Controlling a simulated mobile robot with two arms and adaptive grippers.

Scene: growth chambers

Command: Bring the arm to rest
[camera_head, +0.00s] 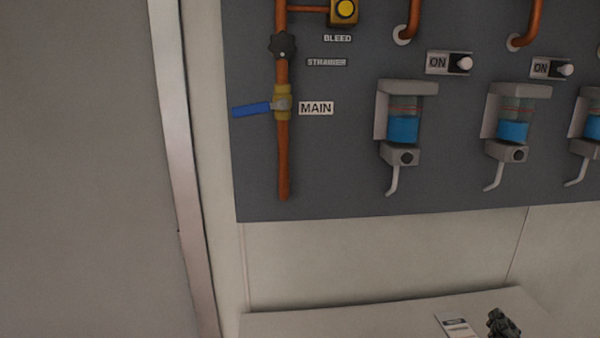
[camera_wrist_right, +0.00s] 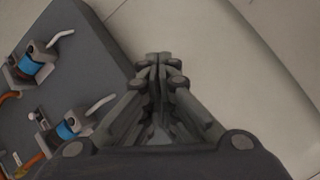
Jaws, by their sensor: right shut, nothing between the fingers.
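My right gripper (camera_head: 503,325) shows at the bottom right edge of the head view, in front of a pale surface and below the wall panel. In the right wrist view the right gripper (camera_wrist_right: 158,62) has its fingers together with nothing between them. It is apart from the grey panel (camera_wrist_right: 112,62), which lies to the left in that view. Most of the right arm is outside the head view. My left gripper is not in view.
The grey panel (camera_head: 310,180) carries a copper pipe (camera_head: 283,160), a blue-handled MAIN valve (camera_head: 252,109), switches marked ON and dispensers (camera_head: 402,125) with blue liquid and downward spouts. A small label card (camera_head: 457,327) lies on the pale ledge (camera_head: 350,318). A door frame (camera_head: 180,150) stands left.

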